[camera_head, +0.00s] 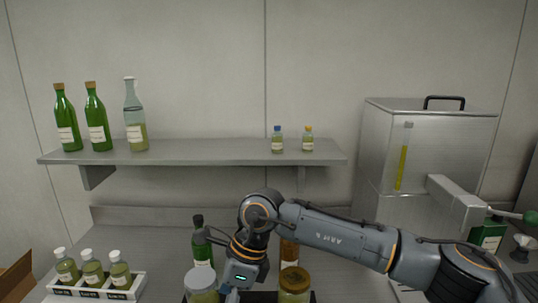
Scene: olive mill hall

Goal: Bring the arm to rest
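My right arm (340,235) comes in from the right and reaches across the counter to the centre. Its wrist bends down, and the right gripper (232,295) points downward at the bottom edge between two lidded jars. Its fingers are mostly cut off by the frame, so I cannot see whether they are open or hold anything. The left jar (202,284) has a pale lid, and the right jar (294,283) has a golden-brown lid. My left gripper is not in view.
A green bottle (201,243) and an amber bottle (289,252) stand close behind the wrist. A white rack (139,284) holds three small bottles at the left. A wall shelf (210,151) carries bottles. A steel tank (380,150) stands at the right. Counter (160,240) behind the rack is clear.

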